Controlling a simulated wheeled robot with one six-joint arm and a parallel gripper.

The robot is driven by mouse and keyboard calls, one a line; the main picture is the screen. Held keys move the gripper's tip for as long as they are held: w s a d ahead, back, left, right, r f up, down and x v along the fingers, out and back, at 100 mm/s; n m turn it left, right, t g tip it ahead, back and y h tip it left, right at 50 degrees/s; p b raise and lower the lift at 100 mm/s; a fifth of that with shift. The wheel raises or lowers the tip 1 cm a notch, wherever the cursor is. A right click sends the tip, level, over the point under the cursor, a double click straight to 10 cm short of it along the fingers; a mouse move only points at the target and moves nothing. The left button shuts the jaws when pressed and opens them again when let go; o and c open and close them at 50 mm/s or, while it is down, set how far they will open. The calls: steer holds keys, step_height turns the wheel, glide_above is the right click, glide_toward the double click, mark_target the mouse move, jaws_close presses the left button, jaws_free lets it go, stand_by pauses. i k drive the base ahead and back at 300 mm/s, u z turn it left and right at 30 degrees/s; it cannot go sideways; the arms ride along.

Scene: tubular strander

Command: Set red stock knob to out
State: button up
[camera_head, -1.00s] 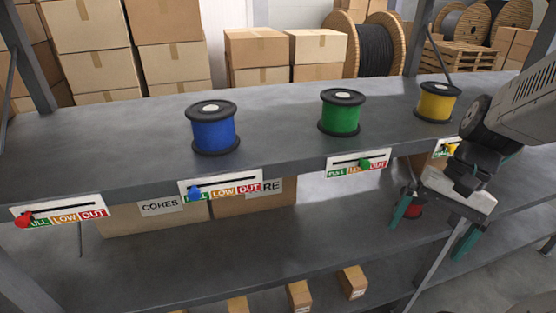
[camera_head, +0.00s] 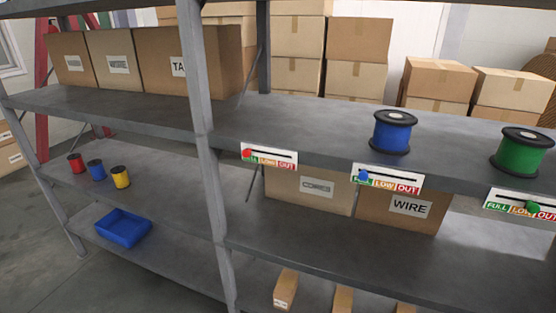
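The red stock knob (camera_head: 247,154) sits at the left end of its slider, over the green FULL field. Its label plate (camera_head: 269,157) is on the front edge of the upper shelf, with FULL, LOW and OUT fields from left to right. The shelf above this plate is bare, with no red spool on it. My gripper is not in view.
A blue knob (camera_head: 364,176) is at FULL, below a blue spool (camera_head: 392,132). A green knob (camera_head: 532,207) is between LOW and OUT, below a green spool (camera_head: 522,152). A grey upright post (camera_head: 205,150) stands left of the red slider.

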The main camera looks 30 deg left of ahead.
mark_target(246, 153)
steer(key=z, duration=0.4)
steer(key=i, duration=0.75)
steer(key=u, duration=2.2)
steer(key=i, duration=0.5)
steer(key=z, duration=0.05)
